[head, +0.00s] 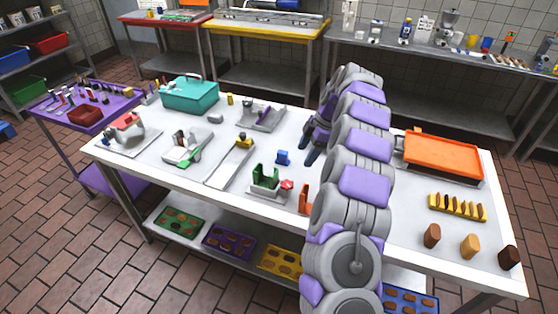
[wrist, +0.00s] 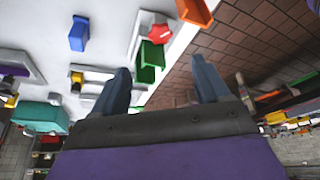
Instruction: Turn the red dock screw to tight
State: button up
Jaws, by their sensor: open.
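The red dock screw (head: 287,185) is a small red knob at the right side of a green dock (head: 264,178) on a light grey base, near the front edge of the white table. In the wrist view the red screw (wrist: 160,32) lies just beyond the green dock (wrist: 150,62). My gripper (head: 309,147) is open and empty, above the table behind and to the right of the dock. In the wrist view its two dark blue fingers (wrist: 160,64) are spread wide, with the dock and screw beyond the gap. Neither finger appears to touch them. The screw's tightness cannot be told.
A small blue block (head: 283,157) stands behind the dock, and an orange piece (head: 305,200) stands to its right, partly behind my arm. A grey fixture with a yellow part (head: 244,142) lies to the left. An orange tray (head: 443,157) is at the right.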

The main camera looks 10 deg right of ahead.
jog(key=v, duration=0.4)
jog(key=s+a+r+m, duration=0.3)
jog(key=s+a+r, duration=0.2)
jog(key=s+a, duration=0.2)
jog(key=s+a+r+m+g, duration=0.1)
jog(key=s+a+r+m, duration=0.2)
jog(key=s+a, duration=0.5)
jog(key=shift+s+r+g+h+p, duration=0.35)
jog(key=shift+s+r, duration=0.5)
jog(key=shift+s, duration=0.4)
jog(key=shift+a, duration=0.1)
